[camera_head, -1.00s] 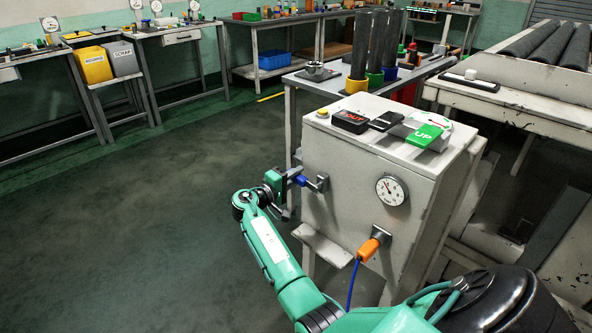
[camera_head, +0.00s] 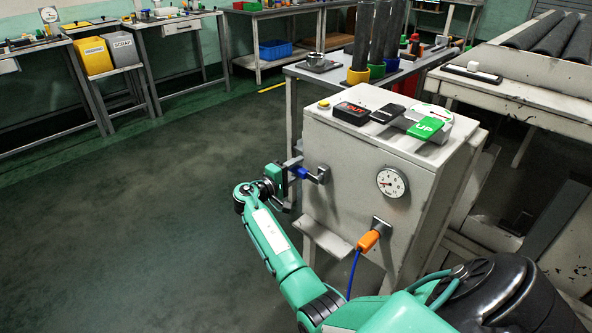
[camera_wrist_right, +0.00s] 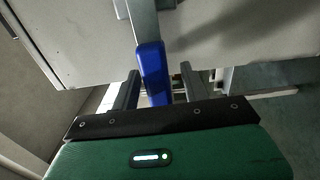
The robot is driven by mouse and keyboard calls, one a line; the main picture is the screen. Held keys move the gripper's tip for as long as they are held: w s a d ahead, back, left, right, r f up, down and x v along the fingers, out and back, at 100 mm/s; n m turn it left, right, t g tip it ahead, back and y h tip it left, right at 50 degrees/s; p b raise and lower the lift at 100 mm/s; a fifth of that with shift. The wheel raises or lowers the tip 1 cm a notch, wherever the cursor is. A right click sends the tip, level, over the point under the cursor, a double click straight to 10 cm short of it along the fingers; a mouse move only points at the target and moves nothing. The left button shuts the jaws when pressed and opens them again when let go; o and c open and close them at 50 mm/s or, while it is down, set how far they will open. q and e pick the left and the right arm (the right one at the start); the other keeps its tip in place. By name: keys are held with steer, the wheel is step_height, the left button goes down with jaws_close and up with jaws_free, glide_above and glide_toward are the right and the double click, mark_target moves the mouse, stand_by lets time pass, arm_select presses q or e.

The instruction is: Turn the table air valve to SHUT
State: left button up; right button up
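The table air valve's blue lever (camera_head: 302,173) sticks out to the left of its grey fitting (camera_head: 322,175) on the side of the grey cabinet (camera_head: 345,160). In the right wrist view the blue lever (camera_wrist_right: 152,72) stands between the two fingers of my right gripper (camera_wrist_right: 158,88). The left finger is close to it, and a gap shows at the right finger, so the gripper looks open around it. In the head view my right gripper (camera_head: 290,180) is at the lever's outer end. My left gripper is out of view.
A round gauge (camera_head: 391,182) is on the cabinet front, with an orange connector (camera_head: 368,241) and blue hose below. A red-lettered OUT box (camera_head: 352,113) and a green UP paddle (camera_head: 427,128) are on top. A grey ledge (camera_head: 328,237) juts out below the valve. Open floor lies left.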

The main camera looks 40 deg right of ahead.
steer(key=shift+a, duration=0.15)
steer(key=s+a, duration=0.1)
steer(key=a, duration=1.2)
steer(key=shift+a, duration=0.25)
